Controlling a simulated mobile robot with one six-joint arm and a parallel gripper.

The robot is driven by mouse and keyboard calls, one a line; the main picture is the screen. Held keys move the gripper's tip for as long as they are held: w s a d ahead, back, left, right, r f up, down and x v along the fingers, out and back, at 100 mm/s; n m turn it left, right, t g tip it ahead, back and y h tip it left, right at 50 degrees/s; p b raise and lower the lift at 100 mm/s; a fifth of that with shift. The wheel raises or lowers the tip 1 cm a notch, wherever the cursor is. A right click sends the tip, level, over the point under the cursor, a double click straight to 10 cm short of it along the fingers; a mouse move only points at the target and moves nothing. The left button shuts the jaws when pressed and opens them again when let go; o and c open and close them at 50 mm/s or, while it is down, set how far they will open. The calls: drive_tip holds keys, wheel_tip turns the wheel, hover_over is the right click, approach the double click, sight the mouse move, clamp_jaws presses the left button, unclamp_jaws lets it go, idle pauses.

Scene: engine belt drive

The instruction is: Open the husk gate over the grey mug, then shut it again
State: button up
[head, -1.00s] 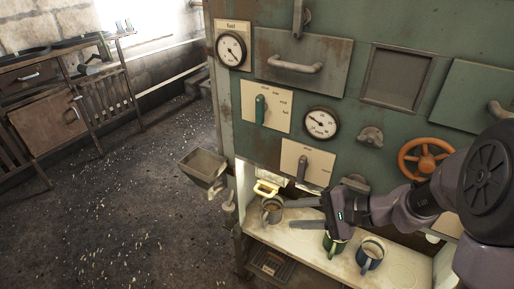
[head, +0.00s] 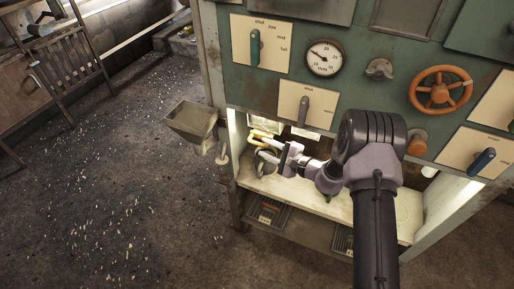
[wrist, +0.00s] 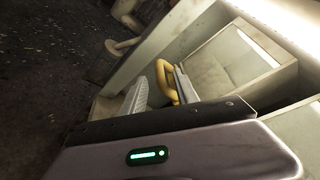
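The husk gate's yellow handle (head: 262,134) is at the left end of the lit bay, under the green panel. It also shows in the wrist view (wrist: 163,76). My gripper (head: 260,148) is just in front of it, with its fingers apart and pointing left. In the wrist view my fingers (wrist: 159,84) stand on either side of the handle; I cannot tell whether either touches it. The grey mug (head: 266,168) stands on the pale shelf below, mostly hidden by my gripper. The gate's plate is hard to make out.
A metal hopper (head: 192,120) juts out left of the bay. A lever plate (head: 304,105) sits above the bay, and an orange handwheel (head: 440,91) is to the right. My arm hides most of the shelf (head: 330,203) and the other mugs.

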sight(261, 146)
drive_tip(key=b+x, duration=0.1)
drive_tip(key=x, duration=0.4)
clamp_jaws()
idle(1.4)
